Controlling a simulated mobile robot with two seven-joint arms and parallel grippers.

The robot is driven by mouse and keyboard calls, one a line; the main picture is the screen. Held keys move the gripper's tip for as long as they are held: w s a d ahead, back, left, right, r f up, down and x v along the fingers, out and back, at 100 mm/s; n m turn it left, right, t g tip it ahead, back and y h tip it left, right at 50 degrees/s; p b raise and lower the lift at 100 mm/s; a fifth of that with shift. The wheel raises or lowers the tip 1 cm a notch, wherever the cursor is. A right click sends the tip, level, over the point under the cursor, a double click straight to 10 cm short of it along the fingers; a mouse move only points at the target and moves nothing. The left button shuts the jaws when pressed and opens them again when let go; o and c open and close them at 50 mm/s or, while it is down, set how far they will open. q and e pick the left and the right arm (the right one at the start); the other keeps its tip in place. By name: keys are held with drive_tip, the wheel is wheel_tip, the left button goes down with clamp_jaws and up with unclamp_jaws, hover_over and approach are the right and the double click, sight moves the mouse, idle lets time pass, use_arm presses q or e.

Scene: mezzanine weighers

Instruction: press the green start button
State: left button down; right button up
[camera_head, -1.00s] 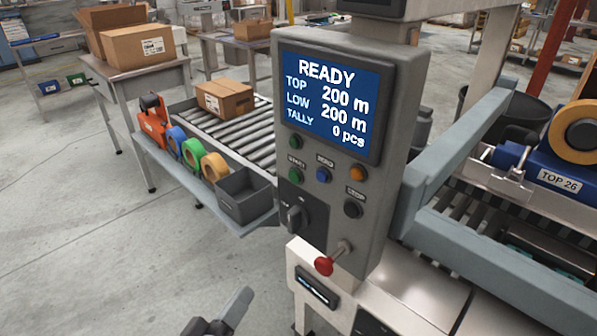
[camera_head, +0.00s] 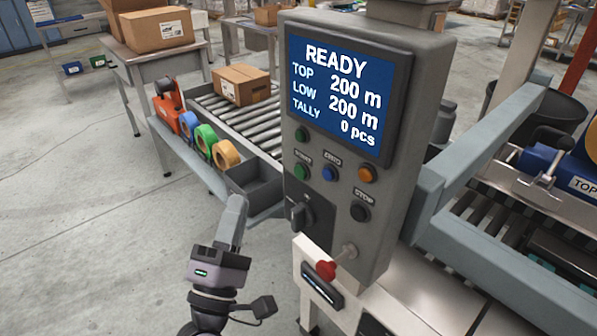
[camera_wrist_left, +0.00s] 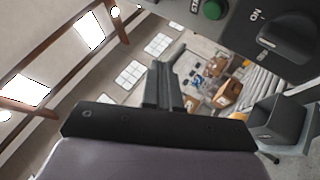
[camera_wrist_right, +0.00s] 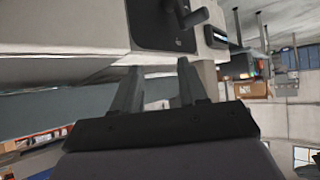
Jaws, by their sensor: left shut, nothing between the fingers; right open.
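The green start button (camera_head: 301,172) sits on the grey control panel (camera_head: 408,150), at the left of a row under the screen, below its label. In the left wrist view the green button (camera_wrist_left: 213,9) shows at the top edge. My left gripper (camera_head: 236,203) is shut and empty, pointing up, below and left of the button and clear of the panel. Its fingers (camera_wrist_left: 168,75) lie together in the left wrist view. My right gripper (camera_wrist_right: 158,85) is open and empty in its wrist view, outside the head view.
The screen (camera_head: 340,85) reads READY. A second green round part (camera_head: 301,135), a blue button (camera_head: 329,174), an orange button (camera_head: 367,174) and a dark stop button (camera_head: 360,212) are nearby. A black rotary switch (camera_head: 299,213) and red-knobbed lever (camera_head: 327,270) project below.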

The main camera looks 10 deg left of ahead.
use_arm(q)
drive_tip(key=w+d+b, duration=0.1)
drive_tip(key=w+d, duration=0.4)
drive_tip(key=w, duration=0.2)
drive_tip(key=shift+d, duration=0.2)
drive_tip(key=shift+b, duration=0.3)
idle(1.7)
drive_tip(key=shift+w+d, duration=0.25)
drive_tip(key=shift+w+d, duration=0.25)
drive_tip(key=shift+w, duration=0.1)
idle(0.8)
drive_tip(key=shift+s+a, duration=0.5)
drive_tip(key=shift+s, duration=0.15)
drive_tip(key=shift+s, duration=0.1)
drive_tip(key=s+a, duration=0.1)
drive_tip(key=s, duration=0.1)
drive_tip(key=s+a+p, duration=0.1)
drive_tip(key=a, duration=0.1)
drive_tip(key=shift+s, duration=0.4)
